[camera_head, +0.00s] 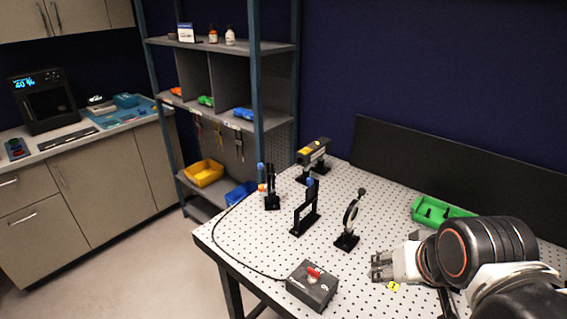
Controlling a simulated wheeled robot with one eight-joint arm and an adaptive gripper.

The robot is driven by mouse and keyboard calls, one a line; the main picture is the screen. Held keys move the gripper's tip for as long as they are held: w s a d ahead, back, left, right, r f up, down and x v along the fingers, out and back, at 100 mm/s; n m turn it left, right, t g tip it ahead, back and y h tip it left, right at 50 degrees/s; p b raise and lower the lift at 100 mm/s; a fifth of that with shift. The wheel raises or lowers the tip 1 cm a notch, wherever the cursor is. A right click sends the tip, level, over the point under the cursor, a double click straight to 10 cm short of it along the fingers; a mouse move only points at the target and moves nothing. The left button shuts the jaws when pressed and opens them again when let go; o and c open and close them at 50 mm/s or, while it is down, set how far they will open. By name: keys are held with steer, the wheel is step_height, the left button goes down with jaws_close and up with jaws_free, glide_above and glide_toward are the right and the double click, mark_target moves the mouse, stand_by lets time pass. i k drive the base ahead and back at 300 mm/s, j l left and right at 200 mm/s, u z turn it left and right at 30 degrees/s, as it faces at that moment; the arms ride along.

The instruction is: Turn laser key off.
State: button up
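A dark control box (311,287) sits at the front edge of the perforated optical table. A red key or knob (314,272) stands on its top; its exact turn position is too small to read. A black cable runs from the box along the table's left side toward the back. A yellow and black laser (313,152) stands on a mount at the back of the table. My gripper (374,267) is to the right of the box, above the table and apart from the key. Its fingers look spread, with nothing visible between them.
Optics on black mounts stand mid-table, including a round lens holder (350,220) and a frame mount (305,212). A green tray (438,211) lies at the right. A yellow warning sticker (393,286) is below my gripper. The surface between box and gripper looks clear.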

mark_target(314, 274)
steer(key=i+j, duration=0.15)
steer(key=j, duration=0.2)
steer(key=i+j, duration=0.15)
steer(key=j, duration=0.2)
steer(key=i+j, duration=0.2)
steer(key=j, duration=0.15)
steer(key=z, duration=0.05)
